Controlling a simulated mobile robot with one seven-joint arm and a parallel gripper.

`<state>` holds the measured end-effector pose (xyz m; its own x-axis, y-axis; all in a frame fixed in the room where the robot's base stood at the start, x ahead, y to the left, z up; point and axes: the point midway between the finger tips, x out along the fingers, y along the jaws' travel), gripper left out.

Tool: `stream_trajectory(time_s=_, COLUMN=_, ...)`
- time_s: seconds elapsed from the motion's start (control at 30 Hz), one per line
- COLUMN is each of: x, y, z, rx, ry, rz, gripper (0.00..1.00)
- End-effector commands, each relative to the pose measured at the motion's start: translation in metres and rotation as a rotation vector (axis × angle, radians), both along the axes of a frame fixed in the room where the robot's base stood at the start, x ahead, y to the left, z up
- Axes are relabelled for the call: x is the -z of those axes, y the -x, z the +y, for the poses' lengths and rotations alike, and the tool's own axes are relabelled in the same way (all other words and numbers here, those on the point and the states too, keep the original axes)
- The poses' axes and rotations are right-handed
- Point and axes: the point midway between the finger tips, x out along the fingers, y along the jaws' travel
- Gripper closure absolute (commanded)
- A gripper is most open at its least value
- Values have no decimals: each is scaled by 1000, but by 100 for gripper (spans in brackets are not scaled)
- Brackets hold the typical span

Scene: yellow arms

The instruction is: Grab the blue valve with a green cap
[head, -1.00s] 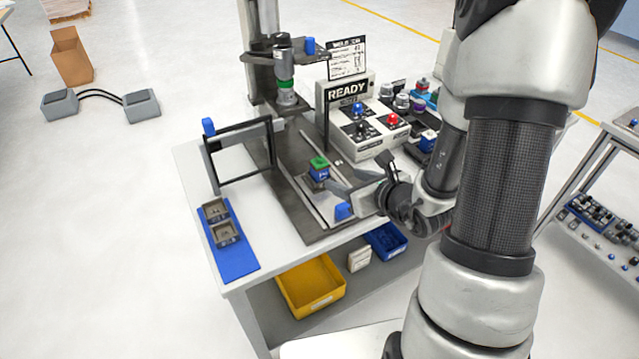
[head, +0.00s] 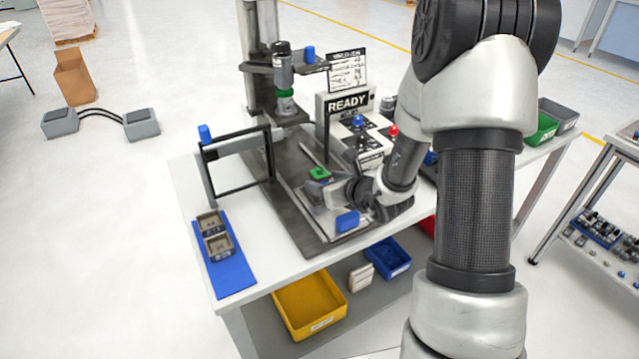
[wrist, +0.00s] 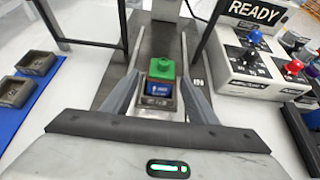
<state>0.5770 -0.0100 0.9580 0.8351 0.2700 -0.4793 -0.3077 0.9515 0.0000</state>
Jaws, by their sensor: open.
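The blue valve with a green cap (head: 319,173) stands upright on the dark plate of the table fixture, below the press. In the wrist view its green cap (wrist: 161,68) and blue front (wrist: 159,88) show between my fingers, with a greyish-brown holder around the body. My gripper (wrist: 159,92) is open, with one finger on each side of the valve. Whether the fingers touch it cannot be told. In the head view my gripper (head: 326,188) is at the valve and hides its lower part.
A press (head: 284,75) stands behind the valve, and a black frame (head: 238,165) to its left. The READY control box (head: 345,103) is behind right. A blue mat (head: 234,277) with two grey holders lies at the left. Yellow (head: 308,300) and blue (head: 388,258) bins sit below.

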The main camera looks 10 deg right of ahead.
Motion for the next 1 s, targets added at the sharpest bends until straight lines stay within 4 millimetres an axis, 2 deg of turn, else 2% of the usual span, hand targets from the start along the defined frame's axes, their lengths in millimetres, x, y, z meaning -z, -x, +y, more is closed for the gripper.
stream_trajectory(time_s=0.1, x=4, y=-19, z=6, rx=-3, ry=-1, rz=0, gripper=47)
stream_trajectory(time_s=0.2, x=12, y=-29, z=9, rx=-2, ry=0, rz=0, gripper=47)
stream_trajectory(time_s=0.5, x=14, y=-34, z=10, rx=-1, ry=0, rz=0, gripper=47)
stream_trajectory(time_s=0.8, x=13, y=-34, z=10, rx=-1, ry=0, rz=-1, gripper=92)
stream_trajectory(time_s=1.0, x=12, y=-34, z=10, rx=-1, ry=0, rz=-1, gripper=92)
